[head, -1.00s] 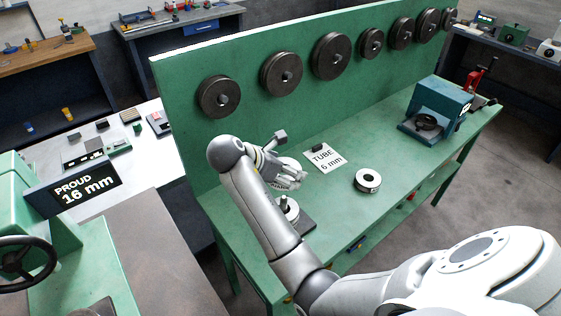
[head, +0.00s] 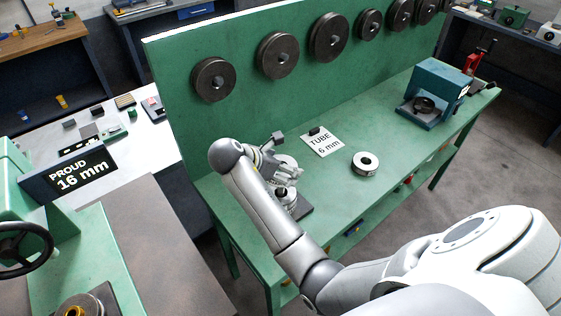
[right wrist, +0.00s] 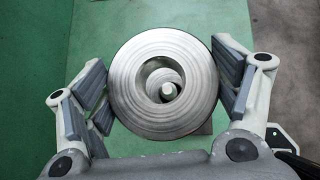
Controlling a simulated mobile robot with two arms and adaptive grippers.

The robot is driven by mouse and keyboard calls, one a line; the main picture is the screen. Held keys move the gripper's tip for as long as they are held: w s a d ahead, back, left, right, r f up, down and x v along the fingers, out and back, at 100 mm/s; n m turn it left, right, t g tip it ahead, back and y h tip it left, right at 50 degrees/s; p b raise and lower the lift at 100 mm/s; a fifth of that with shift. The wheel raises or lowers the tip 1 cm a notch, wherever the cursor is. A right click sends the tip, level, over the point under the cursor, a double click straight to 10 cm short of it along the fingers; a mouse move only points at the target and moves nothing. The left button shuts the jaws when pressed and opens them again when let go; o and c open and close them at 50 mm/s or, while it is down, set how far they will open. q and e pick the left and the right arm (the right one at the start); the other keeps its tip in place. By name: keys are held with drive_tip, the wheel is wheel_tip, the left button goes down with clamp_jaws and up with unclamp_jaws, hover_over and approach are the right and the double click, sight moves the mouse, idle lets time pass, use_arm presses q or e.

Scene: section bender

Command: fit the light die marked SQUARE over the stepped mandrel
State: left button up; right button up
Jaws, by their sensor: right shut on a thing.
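My right gripper (head: 288,172) is at the near left of the green bench, shut on a light metal die (right wrist: 122,85). In the right wrist view the round die sits between the two finger pads. Its marking cannot be read. The stepped mandrel (head: 283,193) stands on a dark base plate (head: 304,211), just below the gripper in the head view. Through the die's bore, the mandrel's tip (right wrist: 168,89) shows a little right of and below the bore centre. Whether die and mandrel touch cannot be told. My left gripper is not in view.
Another light die (head: 358,169) lies on the bench to the right, near a TUBE 6 mm card (head: 322,146). A teal device (head: 440,85) stands at the far end. Dark discs (head: 278,55) hang on the green back panel. A PROUD 16 mm sign (head: 83,175) is at left.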

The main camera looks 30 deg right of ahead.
drive_tip(key=shift+f+p, duration=0.15)
drive_tip(key=shift+p, duration=0.2)
idle(0.7)
drive_tip(key=shift+f+b, duration=0.6)
drive_tip(key=shift+f, duration=3.2)
idle(0.4)
drive_tip(key=o, duration=1.2)
drive_tip(key=shift+o, duration=0.3)
drive_tip(key=shift+s, duration=0.1)
drive_tip(key=shift+a, duration=0.15)
drive_tip(key=v, duration=1.2)
